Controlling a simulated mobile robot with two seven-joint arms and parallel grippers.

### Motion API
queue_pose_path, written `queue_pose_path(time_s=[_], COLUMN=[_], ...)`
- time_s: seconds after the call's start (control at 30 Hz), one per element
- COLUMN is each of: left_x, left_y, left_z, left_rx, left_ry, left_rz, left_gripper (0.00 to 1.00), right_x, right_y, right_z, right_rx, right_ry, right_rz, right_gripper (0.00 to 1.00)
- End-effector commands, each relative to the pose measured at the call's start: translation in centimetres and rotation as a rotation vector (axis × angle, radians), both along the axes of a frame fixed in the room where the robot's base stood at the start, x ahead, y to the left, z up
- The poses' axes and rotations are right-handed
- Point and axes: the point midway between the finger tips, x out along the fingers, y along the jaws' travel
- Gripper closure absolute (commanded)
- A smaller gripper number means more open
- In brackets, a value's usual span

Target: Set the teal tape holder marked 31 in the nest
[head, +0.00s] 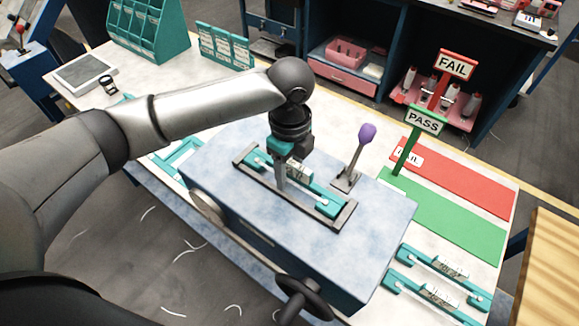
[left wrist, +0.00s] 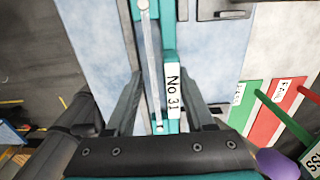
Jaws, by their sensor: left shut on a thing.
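The teal tape holder marked 31 (head: 325,199) lies lengthwise along the grey nest (head: 345,215) on top of the blue-grey block, between the nest's end bars. I cannot tell whether it rests fully down in it. My left gripper (head: 284,178) comes down from above and is shut on the holder near its middle. In the left wrist view, the holder's white label (left wrist: 172,90) reads No 31, with the fingers (left wrist: 160,112) on either side and a clear rod beside it. My right gripper is not in view.
A purple-knobbed lever (head: 366,134) stands beside the nest. Green PASS mat (head: 455,222) and red FAIL mat (head: 465,180) lie to the right with upright signs. More teal holders (head: 440,262) lie at the front right. A handwheel (head: 303,296) juts from the block's front.

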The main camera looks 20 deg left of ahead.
Motion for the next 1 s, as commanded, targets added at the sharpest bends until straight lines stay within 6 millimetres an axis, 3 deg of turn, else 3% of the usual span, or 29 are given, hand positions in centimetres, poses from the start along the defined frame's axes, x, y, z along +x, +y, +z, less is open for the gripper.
queue_pose_path(time_s=[0.03, 0.07, 0.33, 0.73, 1.0], left_x=[0.0, 0.0, 0.0, 0.0, 0.2], left_y=[0.0, 0.0, 0.0, -0.1, -0.1], left_z=[-0.2, -0.1, -0.1, 0.9, 6.6], left_rx=[-0.001, -0.001, -0.001, -0.002, -0.002], left_ry=[0.001, 0.000, 0.000, -0.002, -0.006], left_rz=[0.000, 0.000, 0.000, 0.000, -0.001], left_gripper=[1.00, 0.43, 0.12, 0.11, 0.11], right_x=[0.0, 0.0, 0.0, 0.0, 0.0], right_y=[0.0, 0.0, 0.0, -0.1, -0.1], right_z=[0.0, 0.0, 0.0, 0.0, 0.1], right_rx=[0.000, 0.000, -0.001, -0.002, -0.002], right_ry=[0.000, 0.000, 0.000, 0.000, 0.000], right_rz=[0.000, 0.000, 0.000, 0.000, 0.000], right_gripper=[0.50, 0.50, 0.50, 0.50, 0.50])
